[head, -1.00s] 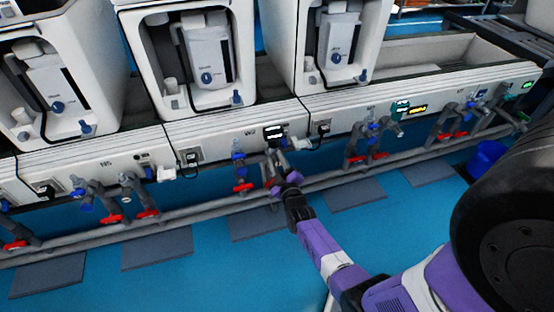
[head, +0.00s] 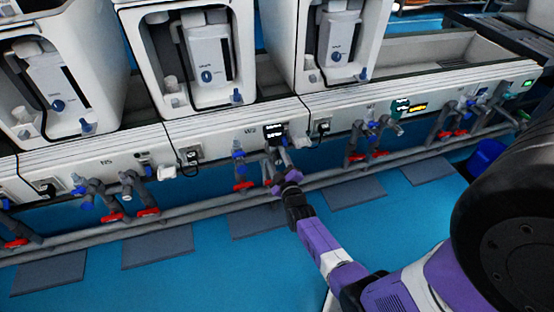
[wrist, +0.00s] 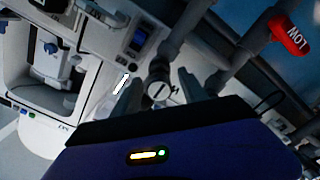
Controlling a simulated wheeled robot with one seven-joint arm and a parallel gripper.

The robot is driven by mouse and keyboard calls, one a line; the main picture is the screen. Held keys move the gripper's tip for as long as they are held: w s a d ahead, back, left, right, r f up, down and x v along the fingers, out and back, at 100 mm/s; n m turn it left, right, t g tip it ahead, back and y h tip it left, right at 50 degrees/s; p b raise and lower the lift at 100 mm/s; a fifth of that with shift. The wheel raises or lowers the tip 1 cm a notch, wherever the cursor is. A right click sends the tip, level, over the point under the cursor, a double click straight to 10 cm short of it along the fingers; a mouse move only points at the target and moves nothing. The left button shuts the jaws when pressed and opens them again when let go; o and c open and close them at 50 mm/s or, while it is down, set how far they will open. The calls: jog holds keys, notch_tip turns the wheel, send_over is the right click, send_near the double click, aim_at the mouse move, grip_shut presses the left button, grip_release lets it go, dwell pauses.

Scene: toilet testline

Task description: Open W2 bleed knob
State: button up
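The W2 station label (head: 250,130) is on the white panel, with a blue-topped valve (head: 238,155) and a red handle (head: 243,186) below it. My gripper (head: 278,163) is at the pipe just right of these and covers part of it. In the wrist view my gripper (wrist: 158,98) is open, its two grey fingers apart. A round grey knob-like fitting (wrist: 158,90) with a pale marked face shows between the fingers. I cannot tell whether the fingers touch it or whether it is the W2 bleed knob.
A small lit display (head: 273,131) is above my gripper. Neighbouring valves with red handles (head: 148,211) line the grey pipe.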

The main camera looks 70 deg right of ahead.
jog(key=p+v, duration=0.2)
jog(key=v, duration=0.5)
jog(key=shift+s+a, duration=0.25)
jog(key=shift+a, duration=0.05)
dwell(0.5)
